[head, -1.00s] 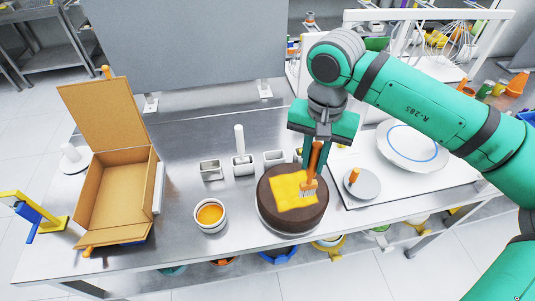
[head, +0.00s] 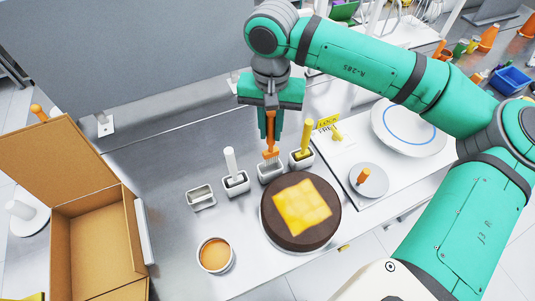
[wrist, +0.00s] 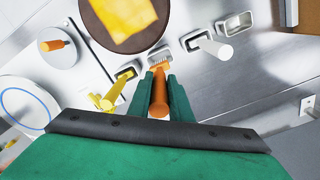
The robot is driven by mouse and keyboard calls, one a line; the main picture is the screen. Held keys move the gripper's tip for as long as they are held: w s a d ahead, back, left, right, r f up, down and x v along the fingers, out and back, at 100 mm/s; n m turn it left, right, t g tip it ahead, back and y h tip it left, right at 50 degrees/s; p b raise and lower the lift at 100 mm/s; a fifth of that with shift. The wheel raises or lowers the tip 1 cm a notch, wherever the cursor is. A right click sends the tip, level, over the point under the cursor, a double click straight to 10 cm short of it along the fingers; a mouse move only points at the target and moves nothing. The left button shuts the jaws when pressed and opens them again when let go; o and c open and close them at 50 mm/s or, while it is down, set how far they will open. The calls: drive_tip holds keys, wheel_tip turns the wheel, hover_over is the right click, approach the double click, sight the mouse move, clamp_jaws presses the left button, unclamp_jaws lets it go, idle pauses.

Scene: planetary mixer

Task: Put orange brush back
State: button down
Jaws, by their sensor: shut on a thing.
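My gripper (head: 270,122) is shut on the orange brush (head: 272,147) and holds it upright, bristles down. The bristles are over or just at the opening of a small metal holder (head: 270,172) behind the cake; I cannot tell how deep they reach. In the wrist view the brush handle (wrist: 159,95) sits between the fingers, its head pointing to the holder (wrist: 160,57). The holder to its left has a white brush (head: 231,162), and the one to its right has a yellow brush (head: 306,137). The leftmost holder (head: 200,197) is empty.
A dark cake (head: 275,228) with a yellow square on top stands in front of the holders. A bowl of orange glaze (head: 215,255) is at its left. An open cardboard box (head: 62,225) is farther left. A small round plate (head: 382,188) lies right.

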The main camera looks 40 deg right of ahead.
sight(271, 114)
drive_tip(key=shift+f, duration=3.65)
drive_tip(key=shift+f, duration=0.15)
drive_tip(key=c, duration=1.6)
unclamp_jaws()
wheel_tip(271, 114, up, 12)
drive_tip(key=shift+r, duration=0.15)
